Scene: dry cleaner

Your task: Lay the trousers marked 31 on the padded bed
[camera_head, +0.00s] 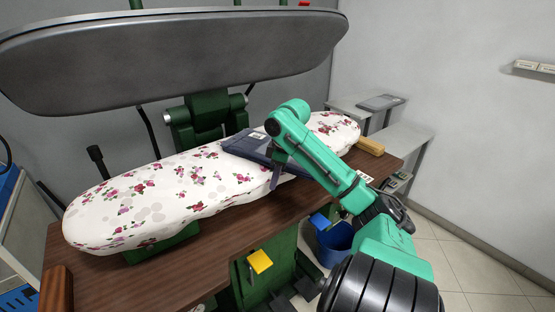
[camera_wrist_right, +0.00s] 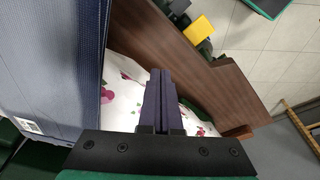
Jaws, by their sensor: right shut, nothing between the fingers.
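Dark blue folded trousers (camera_head: 246,147) lie across the right half of the floral padded bed (camera_head: 175,187). A small white tag shows on them, too small to read, so I cannot confirm the number 31. My right gripper (camera_head: 275,178) is at the near edge of the trousers, and my right arm hides part of them. In the right wrist view the trousers (camera_wrist_right: 50,65) fill the left side, and the gripper (camera_wrist_right: 160,78) is beside them with its fingers together and empty, over the floral cover (camera_wrist_right: 122,88). My left gripper is out of view.
The raised grey press head (camera_head: 180,55) hangs above the bed. A wooden table (camera_head: 215,255) surrounds the bed's base. A wooden-backed brush (camera_head: 370,146) lies at the right end. A blue bin (camera_head: 335,240) stands below, and grey shelves (camera_head: 405,140) are behind.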

